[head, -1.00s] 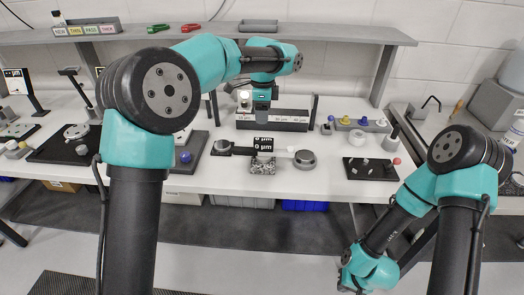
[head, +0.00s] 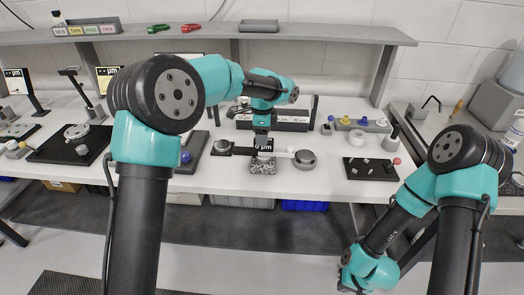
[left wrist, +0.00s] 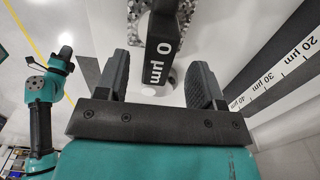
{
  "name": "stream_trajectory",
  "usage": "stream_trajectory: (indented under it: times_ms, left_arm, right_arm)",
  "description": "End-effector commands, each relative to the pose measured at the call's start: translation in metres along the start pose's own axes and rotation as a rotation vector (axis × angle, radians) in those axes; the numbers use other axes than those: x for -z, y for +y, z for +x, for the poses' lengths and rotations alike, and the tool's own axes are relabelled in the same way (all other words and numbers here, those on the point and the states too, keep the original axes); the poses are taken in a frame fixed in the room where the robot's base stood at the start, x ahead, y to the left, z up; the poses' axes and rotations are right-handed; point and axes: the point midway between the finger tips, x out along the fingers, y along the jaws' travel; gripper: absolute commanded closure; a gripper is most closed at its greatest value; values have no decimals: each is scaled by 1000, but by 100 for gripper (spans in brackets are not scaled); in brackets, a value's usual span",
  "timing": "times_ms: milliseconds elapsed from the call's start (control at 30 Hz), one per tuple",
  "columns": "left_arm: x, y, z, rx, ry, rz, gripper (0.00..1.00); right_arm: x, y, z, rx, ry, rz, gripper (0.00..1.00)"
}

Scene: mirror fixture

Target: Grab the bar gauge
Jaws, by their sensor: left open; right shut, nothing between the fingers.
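What looks like the bar gauge is a black block marked "0 µm" (head: 264,144). In the head view it stands upright at the speckled grey block (head: 263,167) in the middle of the table. My left gripper (head: 263,133) is directly above it, pointing down. In the left wrist view the same block (left wrist: 165,35) lies between the two spread fingers of my left gripper (left wrist: 160,62), with gaps on both sides. The fingers are open and hold nothing. My right arm hangs low at the right of the head view, and its gripper is out of frame.
A dark holder with white labels (head: 290,123) stands behind. A grey round part (head: 305,158) and a dark flat piece (head: 222,147) flank the block. A black pad with small parts (head: 368,168) lies to the right. A shelf (head: 330,35) runs overhead.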

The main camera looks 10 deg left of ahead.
Motion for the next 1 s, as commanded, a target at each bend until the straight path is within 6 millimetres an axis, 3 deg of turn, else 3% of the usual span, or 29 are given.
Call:
stream_trajectory:
  times_ms: [367, 867, 1000]
  left_arm:
    - [-1, 2, 45, -1, 0, 0, 38]
    - [-1, 1, 47, 0, 0, 0, 38]
    - [-1, 1, 47, 0, 0, 0, 51]
  right_arm:
    - [0, 0, 0, 0, 0, 0, 100]
    - [0, 0, 0, 0, 0, 0, 100]
    - [0, 0, 0, 0, 0, 0, 100]
